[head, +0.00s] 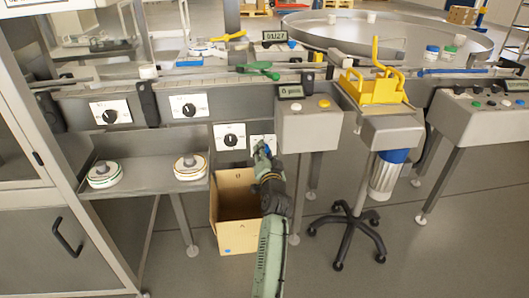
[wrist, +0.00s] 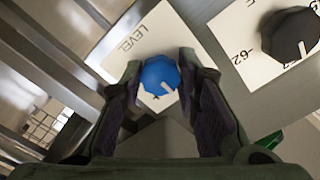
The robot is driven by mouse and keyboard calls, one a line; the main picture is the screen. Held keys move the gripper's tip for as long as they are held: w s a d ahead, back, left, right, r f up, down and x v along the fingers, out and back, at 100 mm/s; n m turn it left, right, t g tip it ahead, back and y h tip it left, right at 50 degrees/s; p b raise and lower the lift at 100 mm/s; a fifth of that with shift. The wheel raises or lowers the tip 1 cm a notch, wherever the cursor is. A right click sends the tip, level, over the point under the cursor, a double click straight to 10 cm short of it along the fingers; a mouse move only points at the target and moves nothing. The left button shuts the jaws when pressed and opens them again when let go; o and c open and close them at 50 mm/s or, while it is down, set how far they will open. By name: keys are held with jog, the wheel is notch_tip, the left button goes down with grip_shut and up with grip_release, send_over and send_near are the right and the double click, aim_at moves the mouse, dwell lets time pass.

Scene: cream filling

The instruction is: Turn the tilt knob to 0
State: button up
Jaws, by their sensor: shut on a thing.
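My gripper (head: 262,149) is at the small white plate at the right end of the lower knob row, in front of the conveyor frame. In the wrist view my gripper (wrist: 161,68) has its two fingers on either side of a blue knob (wrist: 159,74) with a white pointer line, and it is shut on that knob. The plate (wrist: 140,42) under this knob reads LEVEL. In the head view my gripper hides the knob. I cannot read the word TILT on any plate.
A black knob (wrist: 289,34) on a nearby plate marked -62 is close by in the wrist view. Other black knobs (head: 231,140) (head: 189,110) (head: 110,117) sit on the frame. A cardboard box (head: 229,235) stands below my gripper. A grey control box (head: 312,130) is to the right.

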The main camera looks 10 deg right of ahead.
jog(key=o, duration=1.2)
jog(key=shift+c, duration=0.2)
jog(key=s, duration=1.2)
